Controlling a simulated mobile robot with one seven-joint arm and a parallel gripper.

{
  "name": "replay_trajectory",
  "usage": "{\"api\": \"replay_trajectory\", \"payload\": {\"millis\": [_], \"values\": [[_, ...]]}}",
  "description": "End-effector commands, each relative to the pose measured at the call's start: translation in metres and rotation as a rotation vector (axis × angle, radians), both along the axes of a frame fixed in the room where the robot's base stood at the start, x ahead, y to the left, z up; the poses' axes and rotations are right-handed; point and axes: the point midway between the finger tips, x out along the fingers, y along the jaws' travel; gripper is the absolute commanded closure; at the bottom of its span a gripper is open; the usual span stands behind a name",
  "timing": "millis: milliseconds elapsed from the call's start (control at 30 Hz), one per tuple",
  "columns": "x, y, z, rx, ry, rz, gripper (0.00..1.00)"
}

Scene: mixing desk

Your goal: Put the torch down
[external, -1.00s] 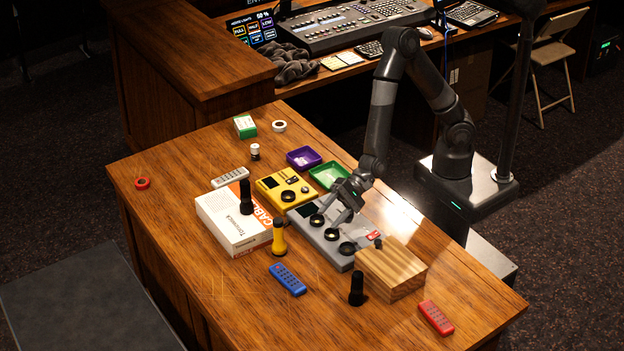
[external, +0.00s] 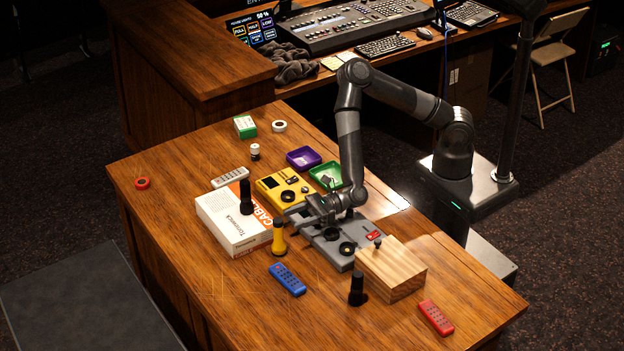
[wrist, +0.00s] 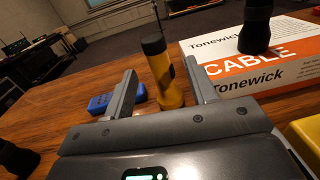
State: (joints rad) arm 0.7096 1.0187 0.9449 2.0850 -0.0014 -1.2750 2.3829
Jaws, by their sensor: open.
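A yellow torch (external: 279,240) stands upright on the desk beside the front corner of the white and orange cable box. In the wrist view the torch (wrist: 164,78) shows between my two fingers, slightly tilted by the camera angle, with a dark patch on its side. My gripper (external: 296,219) is open and level, pointing at the torch from the right. In the wrist view I see no finger of my gripper (wrist: 160,66) clearly touching it. A black torch (external: 246,198) stands on the box. Another black torch (external: 357,289) stands near the wooden block.
The cable box (external: 226,232) lies behind the yellow torch. A blue remote (external: 288,279) lies in front of it. The grey device (external: 336,262) with round dials is under my gripper. The wooden block (external: 392,268) and a red remote (external: 436,318) are right. The desk's front left is clear.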

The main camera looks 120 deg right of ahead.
Motion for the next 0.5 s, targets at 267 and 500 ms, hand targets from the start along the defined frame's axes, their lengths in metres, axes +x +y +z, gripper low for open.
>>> {"api": "replay_trajectory", "payload": {"millis": [267,500], "values": [[0.023,-0.001,0.002,-0.001,0.0,0.001,0.48],[0.057,0.0,0.007,-0.001,0.0,0.0,0.48]]}}
